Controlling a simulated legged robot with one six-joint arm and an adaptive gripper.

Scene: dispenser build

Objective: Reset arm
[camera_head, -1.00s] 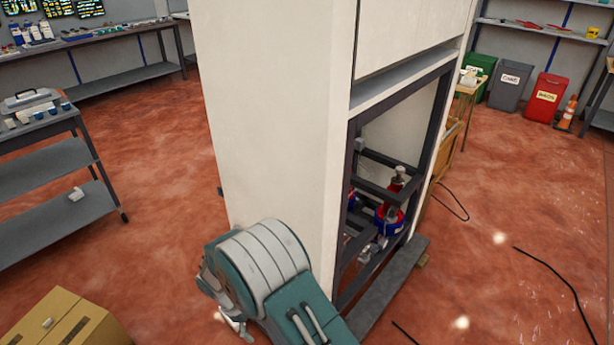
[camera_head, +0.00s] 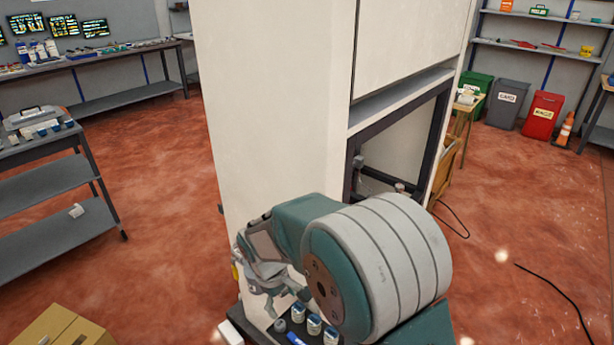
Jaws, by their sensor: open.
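My arm (camera_head: 375,265), teal with a broad grey-white rounded link, is folded in front of the tall white dispenser cabinet (camera_head: 275,120). My gripper (camera_head: 268,300) hangs to the left of that link, near the cabinet's lower front corner. It is open, and I see nothing between its fingers. Whether it touches the cabinet I cannot tell. The cabinet's dark-framed lower opening (camera_head: 395,155) is on its right side. My arm hides most of the bottom of that opening and what stands in it.
Small cans (camera_head: 314,324) and a blue item stand on a dark surface just below my gripper. A cardboard box (camera_head: 65,328) is at the lower left. A grey shelved cart (camera_head: 50,185) stands left. Bins (camera_head: 507,104) line the back right. A black cable lies on the open right floor.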

